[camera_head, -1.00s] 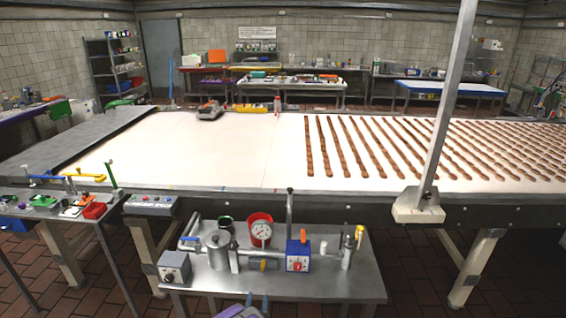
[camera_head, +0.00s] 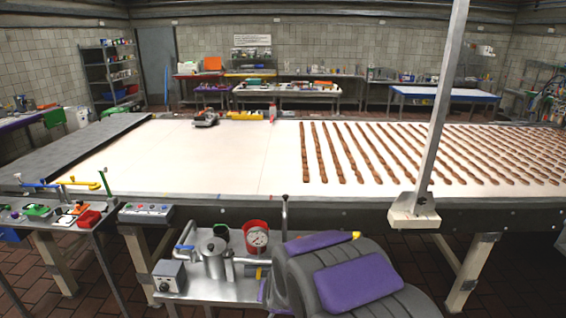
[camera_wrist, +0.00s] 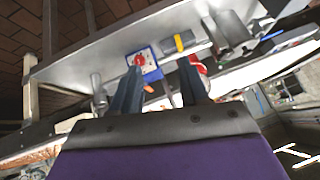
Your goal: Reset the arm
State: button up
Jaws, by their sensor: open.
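My gripper (camera_wrist: 160,85) shows in the wrist view with its two dark fingers apart and nothing between them. Past the fingers, a blue box with a red knob (camera_wrist: 146,62) and a red gauge (camera_wrist: 199,66) show on the small metal table. In the head view my grey and purple arm fills the lower middle, in front of the small table's right part. The gripper itself cannot be made out in the head view.
A slanted metal post (camera_head: 440,110) stands at right. A side table (camera_head: 60,222) holds tools.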

jog(key=s+d+r+g, duration=0.3)
jog(key=s+d+r, duration=0.1)
jog(key=s, duration=0.9)
jog(key=s+d+r+n+g+h, duration=0.1)
jog(key=s+d+r+g, duration=0.2)
jog(key=s, duration=1)
jog(key=s+d+r+g, duration=0.3)
jog(key=s+d+r, duration=0.3)
jog(key=s+d, duration=0.3)
jog(key=s, duration=0.4)
jog(key=shift+s+d+r+n+h, duration=0.2)
jog(key=shift+d+n+h, duration=0.1)
jog(key=shift+d+n, duration=0.1)
jog(key=shift+a, duration=0.1)
